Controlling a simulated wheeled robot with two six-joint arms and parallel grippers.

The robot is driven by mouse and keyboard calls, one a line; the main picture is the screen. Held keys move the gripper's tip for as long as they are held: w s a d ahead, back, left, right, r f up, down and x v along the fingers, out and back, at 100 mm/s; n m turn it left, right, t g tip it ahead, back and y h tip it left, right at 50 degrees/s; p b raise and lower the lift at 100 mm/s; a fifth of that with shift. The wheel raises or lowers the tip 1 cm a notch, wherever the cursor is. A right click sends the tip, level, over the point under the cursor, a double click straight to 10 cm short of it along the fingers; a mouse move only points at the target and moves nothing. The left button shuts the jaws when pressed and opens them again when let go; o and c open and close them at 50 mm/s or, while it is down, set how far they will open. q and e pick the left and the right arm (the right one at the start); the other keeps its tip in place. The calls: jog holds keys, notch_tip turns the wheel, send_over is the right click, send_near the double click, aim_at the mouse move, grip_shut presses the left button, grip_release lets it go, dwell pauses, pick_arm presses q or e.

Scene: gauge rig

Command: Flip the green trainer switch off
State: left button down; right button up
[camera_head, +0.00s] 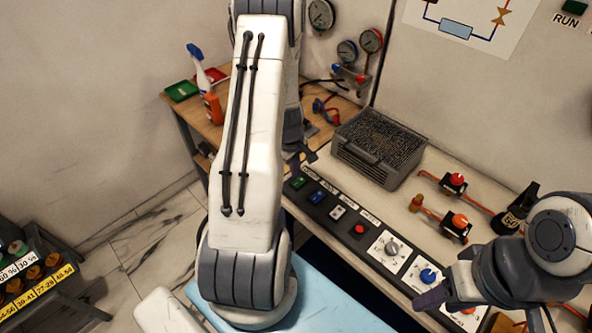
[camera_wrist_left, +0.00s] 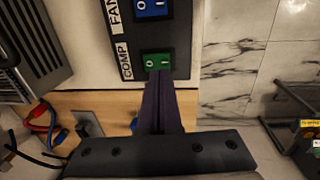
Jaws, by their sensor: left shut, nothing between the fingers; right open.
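The green rocker switch (camera_wrist_left: 157,61), marked O and I, sits at the end of a dark panel beside a COMP label. It also shows in the head view (camera_head: 298,183). I cannot tell which side of it is pressed. My left gripper (camera_wrist_left: 160,76) is shut and empty, its fingertips at the green switch's near edge; I cannot tell whether they touch. In the head view the left gripper (camera_head: 297,166) is mostly hidden behind my arm. My right gripper (camera_head: 482,308) is open and empty at the lower right, over the front of the bench, away from the switch.
A blue switch (camera_wrist_left: 152,8) with a FAN label is beside the green one. Farther along the panel are a white switch (camera_head: 337,212), a red button (camera_head: 359,229) and knobs. A grey ribbed box (camera_head: 378,146) stands behind the panel. Valves (camera_head: 453,184) lie right.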

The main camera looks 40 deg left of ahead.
aim_at(300, 179)
pick_arm(q)
notch_tip(300, 179, up, 10)
jog(key=s+b, duration=0.1)
jog(key=b, duration=0.1)
jog(key=shift+s, duration=0.15)
pick_arm(e)
jog(key=shift+f, duration=0.35)
pick_arm(q)
jog(key=w+f, duration=0.1)
jog(key=f, duration=0.3)
jog(key=w+f+p, duration=0.1)
jog(key=f, duration=0.3)
jog(key=w+f, duration=0.1)
jog(key=f, duration=0.3)
jog(key=shift+p, duration=0.35)
jog(key=shift+w+f, duration=0.1)
jog(key=shift+f, duration=0.65)
pick_arm(e)
jog(key=shift+w+r, duration=0.1)
jog(key=shift+r, duration=0.8)
